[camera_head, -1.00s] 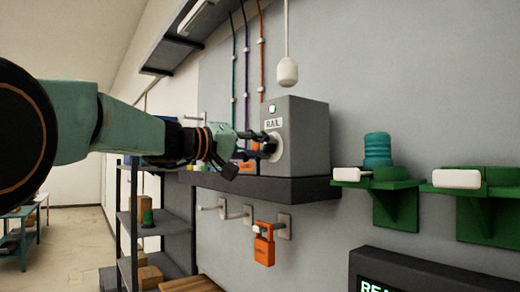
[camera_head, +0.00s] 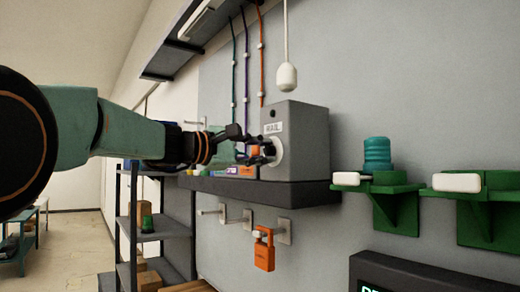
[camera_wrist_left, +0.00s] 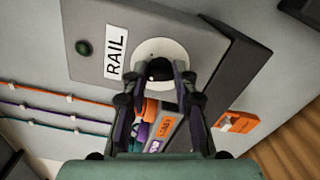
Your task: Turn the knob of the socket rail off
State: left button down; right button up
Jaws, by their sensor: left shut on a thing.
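The grey socket rail box (camera_head: 305,145) stands on a dark wall shelf and carries a RAIL label (camera_head: 273,128). Its small lamp (camera_head: 272,113) is dark; in the wrist view the lamp (camera_wrist_left: 83,47) looks dull green. The round pale knob plate (camera_head: 276,152) is on the box's front. My left gripper (camera_head: 264,148) is shut on the dark knob (camera_wrist_left: 157,69) at the plate's centre, and its fingers partly hide the knob. My right gripper is not in view.
The dark shelf (camera_head: 250,190) runs under the box. An orange padlock (camera_head: 264,252) hangs from hooks below it. A white pendant (camera_head: 287,76) hangs above. Green brackets (camera_head: 395,205) with a teal lamp (camera_head: 377,152) jut out at right. Shelving (camera_head: 165,222) stands at left.

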pick_arm(q)
jog(key=n, duration=0.1)
jog(key=n+p, duration=0.1)
jog(key=n, duration=0.3)
jog(key=shift+r, duration=0.35)
jog(key=shift+n+p, duration=0.3)
jog(key=shift+n, duration=0.1)
jog(key=c, duration=1.5)
grip_release()
jog(key=o, duration=0.5)
jog(key=shift+w+d+f, duration=0.15)
jog(key=shift+w+f, duration=0.05)
jog(key=shift+f, duration=0.05)
jog(key=shift+c, duration=0.2)
jog(key=shift+s, duration=0.1)
